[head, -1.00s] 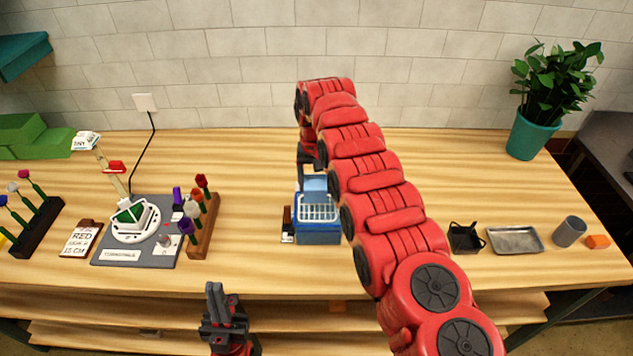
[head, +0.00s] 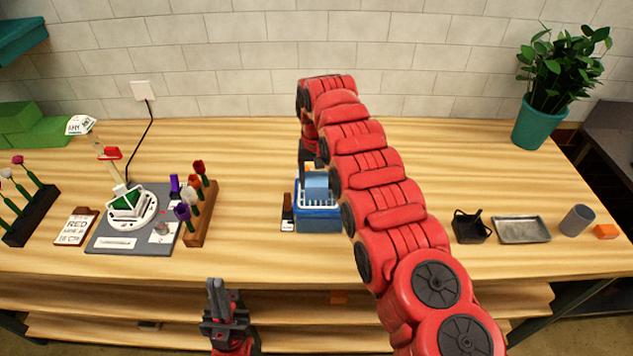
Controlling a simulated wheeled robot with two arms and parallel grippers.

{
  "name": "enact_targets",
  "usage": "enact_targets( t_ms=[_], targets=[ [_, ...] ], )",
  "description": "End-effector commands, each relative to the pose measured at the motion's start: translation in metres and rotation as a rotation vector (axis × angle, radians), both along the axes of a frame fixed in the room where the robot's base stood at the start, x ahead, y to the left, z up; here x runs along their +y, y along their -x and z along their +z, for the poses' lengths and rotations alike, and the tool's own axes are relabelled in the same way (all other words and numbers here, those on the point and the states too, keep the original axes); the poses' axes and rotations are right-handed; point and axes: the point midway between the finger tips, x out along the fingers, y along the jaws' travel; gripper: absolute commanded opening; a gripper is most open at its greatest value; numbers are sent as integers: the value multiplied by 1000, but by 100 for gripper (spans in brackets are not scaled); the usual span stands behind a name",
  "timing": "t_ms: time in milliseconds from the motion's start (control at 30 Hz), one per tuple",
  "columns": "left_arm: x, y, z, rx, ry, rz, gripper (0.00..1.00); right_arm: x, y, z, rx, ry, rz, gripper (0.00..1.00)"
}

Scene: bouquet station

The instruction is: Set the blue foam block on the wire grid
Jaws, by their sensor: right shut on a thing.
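The blue foam block (head: 316,184) is light blue and hangs from my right gripper (head: 312,166), which is shut on it and partly hidden by my red arm. The block is upright at the white wire grid (head: 320,210) and covers its back part. I cannot tell whether its underside touches the grid. The grid lies on top of a blue open box (head: 318,225), whose right side is partly behind my arm. My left gripper (head: 217,290) is low in front of the table, with its fingers close together and nothing visible between them.
A dark narrow object (head: 288,212) stands against the box's left side. A flower rack (head: 203,215) and a turntable (head: 130,215) are further left. A black basket (head: 470,227), a metal tray (head: 522,230) and a grey cup (head: 577,220) are on the right.

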Motion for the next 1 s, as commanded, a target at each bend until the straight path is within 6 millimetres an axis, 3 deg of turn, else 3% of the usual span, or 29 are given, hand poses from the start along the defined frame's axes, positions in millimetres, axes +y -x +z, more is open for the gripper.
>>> enact_targets(
  t_ms=[1000],
  targets=[
    [0,0,-10,0,0,0,0,0,1,-2,1,0,0,21]
  ],
)
